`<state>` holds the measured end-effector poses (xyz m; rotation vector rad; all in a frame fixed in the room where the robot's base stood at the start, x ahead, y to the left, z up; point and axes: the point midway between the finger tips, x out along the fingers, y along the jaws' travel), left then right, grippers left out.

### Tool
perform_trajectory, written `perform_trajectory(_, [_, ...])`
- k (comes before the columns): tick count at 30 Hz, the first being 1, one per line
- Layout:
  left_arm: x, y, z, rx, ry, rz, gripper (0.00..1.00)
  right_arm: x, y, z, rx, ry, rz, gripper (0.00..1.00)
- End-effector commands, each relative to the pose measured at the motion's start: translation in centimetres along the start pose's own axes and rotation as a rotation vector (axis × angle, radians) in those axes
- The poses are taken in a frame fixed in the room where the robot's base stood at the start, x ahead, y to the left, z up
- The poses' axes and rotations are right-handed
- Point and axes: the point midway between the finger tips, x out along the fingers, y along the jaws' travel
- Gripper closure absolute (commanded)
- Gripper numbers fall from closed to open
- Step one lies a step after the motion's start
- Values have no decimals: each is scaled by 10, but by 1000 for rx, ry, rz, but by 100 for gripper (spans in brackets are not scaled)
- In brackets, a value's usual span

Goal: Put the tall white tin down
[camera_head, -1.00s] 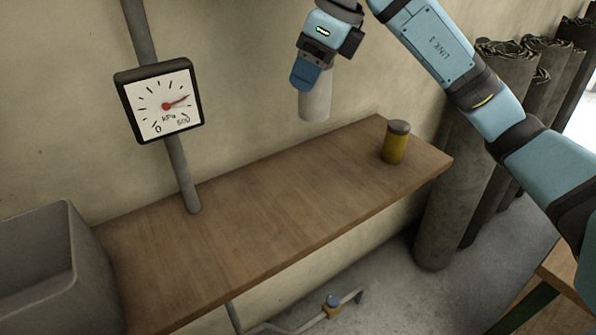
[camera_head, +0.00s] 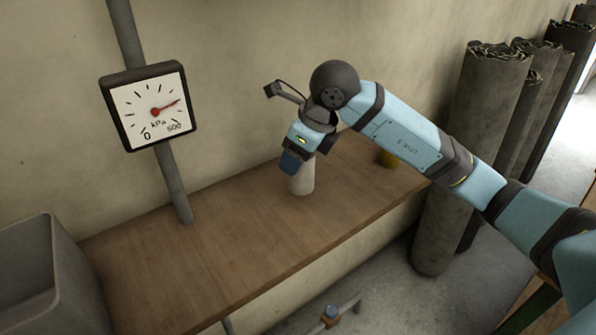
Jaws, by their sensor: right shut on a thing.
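The tall white tin (camera_head: 302,181) is upright at the wooden shelf (camera_head: 235,250), near its middle. Its base appears at the shelf surface, but I cannot tell for certain whether it touches. My right gripper (camera_head: 292,164) is shut on the upper part of the tin from above, and its fingers hide the tin's top. My left gripper is not in view.
A grey bin (camera_head: 40,270) is at the left end. A pressure gauge (camera_head: 148,105) sits on a pipe at the wall. The shelf left of the white tin is clear.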

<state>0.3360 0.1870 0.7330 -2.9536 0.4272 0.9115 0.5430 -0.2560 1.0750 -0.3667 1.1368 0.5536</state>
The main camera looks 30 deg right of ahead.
Motion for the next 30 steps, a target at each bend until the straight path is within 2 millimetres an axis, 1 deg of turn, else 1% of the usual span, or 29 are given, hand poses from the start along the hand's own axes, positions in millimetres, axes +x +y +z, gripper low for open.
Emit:
perform_trajectory(4, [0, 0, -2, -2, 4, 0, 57, 10, 0, -4, 0, 0, 0, 76])
perform_trajectory(10, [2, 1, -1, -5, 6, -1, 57, 35, 0, -15, 0, 0, 1, 76])
perform_trajectory(17, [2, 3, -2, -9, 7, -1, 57, 36, 0, -15, -1, -2, -1, 76])
perform_trajectory(22, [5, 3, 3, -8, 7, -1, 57, 41, 0, -17, -1, -2, -1, 76])
perform_trajectory(23, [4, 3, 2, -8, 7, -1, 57, 40, 0, -17, -1, -1, -1, 37])
perform_trajectory(24, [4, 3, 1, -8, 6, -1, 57, 40, 0, -16, -1, -1, 0, 28])
perform_trajectory(25, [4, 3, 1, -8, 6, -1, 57, 40, 0, -16, -1, -1, 0, 21])
perform_trajectory(26, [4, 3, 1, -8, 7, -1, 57, 40, 0, -16, -1, 0, 0, 16])
perform_trajectory(30, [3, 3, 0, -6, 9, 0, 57, 40, 0, -16, -1, 0, 0, 16])
